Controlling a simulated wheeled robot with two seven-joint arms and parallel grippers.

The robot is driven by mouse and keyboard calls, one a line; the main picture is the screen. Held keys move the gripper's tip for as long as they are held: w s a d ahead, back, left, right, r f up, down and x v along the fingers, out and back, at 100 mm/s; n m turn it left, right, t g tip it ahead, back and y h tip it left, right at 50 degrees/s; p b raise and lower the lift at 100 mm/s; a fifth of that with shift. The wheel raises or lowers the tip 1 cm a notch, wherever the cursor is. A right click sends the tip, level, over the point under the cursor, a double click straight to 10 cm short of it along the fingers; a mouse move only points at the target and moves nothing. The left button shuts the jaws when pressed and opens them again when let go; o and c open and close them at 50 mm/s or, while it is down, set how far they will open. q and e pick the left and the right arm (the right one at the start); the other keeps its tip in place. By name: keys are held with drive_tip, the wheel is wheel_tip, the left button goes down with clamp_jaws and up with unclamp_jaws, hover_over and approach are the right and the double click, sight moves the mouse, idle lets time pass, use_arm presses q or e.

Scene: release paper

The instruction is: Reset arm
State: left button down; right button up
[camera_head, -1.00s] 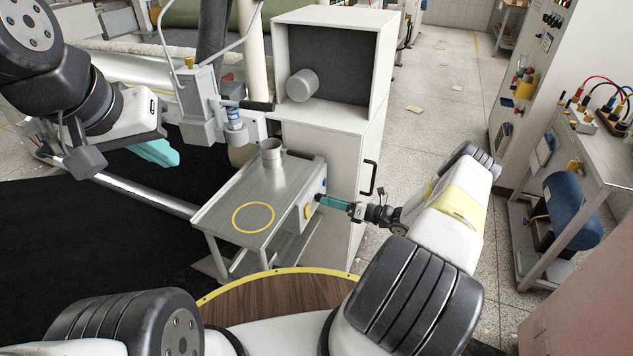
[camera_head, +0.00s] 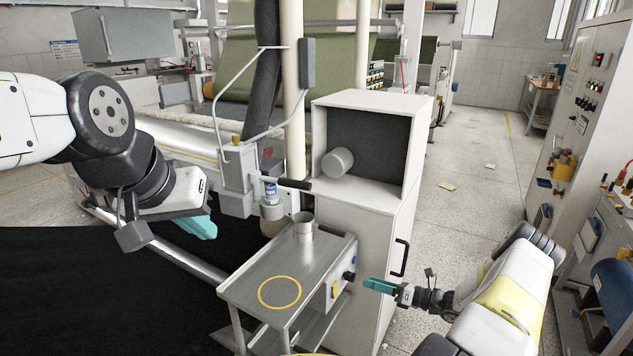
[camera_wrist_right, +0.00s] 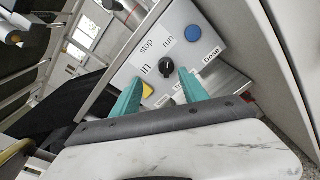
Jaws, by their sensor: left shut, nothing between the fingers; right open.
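My left gripper (camera_head: 199,227) is at the left of the head view, its teal fingers shut and empty, in front of the machine's long roller. My right gripper (camera_head: 378,286) is right of the small metal table in the head view, its teal fingers pointing left toward the control box. In the right wrist view its fingers (camera_wrist_right: 158,88) are open with nothing between them. Beyond them is the control box face (camera_wrist_right: 190,50) with a black knob (camera_wrist_right: 166,68), a blue button (camera_wrist_right: 193,33) and a yellow button (camera_wrist_right: 147,89). Whether the fingers touch the box cannot be told.
The metal table (camera_head: 250,286) bears a metal cup (camera_head: 302,227) and a yellow ring marking (camera_head: 279,293). A white cabinet (camera_head: 368,250) stands behind, with a grey cylinder (camera_head: 337,162) in its open top. Open floor (camera_head: 470,185) lies to the right.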

drive_tip(key=s+a+r+n+g+h, duration=0.25)
drive_tip(key=r+n, duration=0.35)
drive_tip(key=r, duration=0.4)
drive_tip(key=s+a+r+n+g+h, duration=0.2)
drive_tip(key=s+a+r+n+g, duration=0.15)
drive_tip(key=r+n, duration=0.5)
drive_tip(key=s+a+r+n+g+h, duration=0.25)
drive_tip(key=a+r+n, duration=0.2)
drive_tip(key=r, duration=0.65)
drive_tip(key=s+r+n+t+h, duration=0.5)
drive_tip(key=s+r+n, duration=0.8)
drive_tip(key=s, duration=0.7)
wheel_tip(320, 180, up, 2)
